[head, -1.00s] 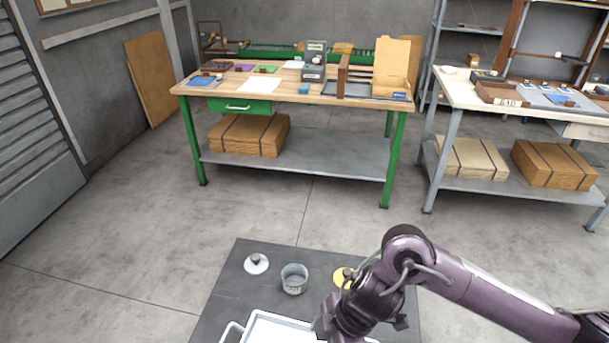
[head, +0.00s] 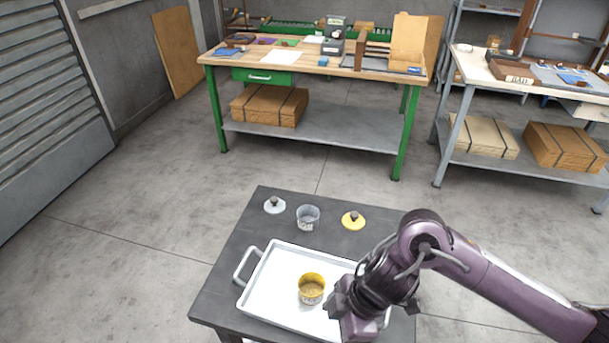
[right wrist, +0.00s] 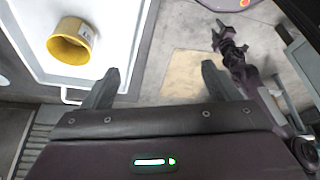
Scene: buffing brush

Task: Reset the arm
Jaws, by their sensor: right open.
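My right arm comes in from the right in the head view, and its gripper (head: 350,322) hangs over the right part of the white tray. In the right wrist view the two fingers of this gripper (right wrist: 159,72) stand wide apart with only floor between them. A yellow cup (head: 312,288) stands in the tray, just left of the gripper and apart from it; it also shows in the right wrist view (right wrist: 72,42). A dark jointed part at the upper right of the right wrist view looks like my left arm; its jaws are too small to judge. The head view does not show it.
The white tray (head: 262,300) lies on a dark small table (head: 235,262). Behind it on this table are a white knobbed lid (head: 274,205), a grey cup (head: 308,218) and a yellow knobbed lid (head: 353,221). A green-legged workbench (head: 300,70) and a grey bench stand farther back across open floor.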

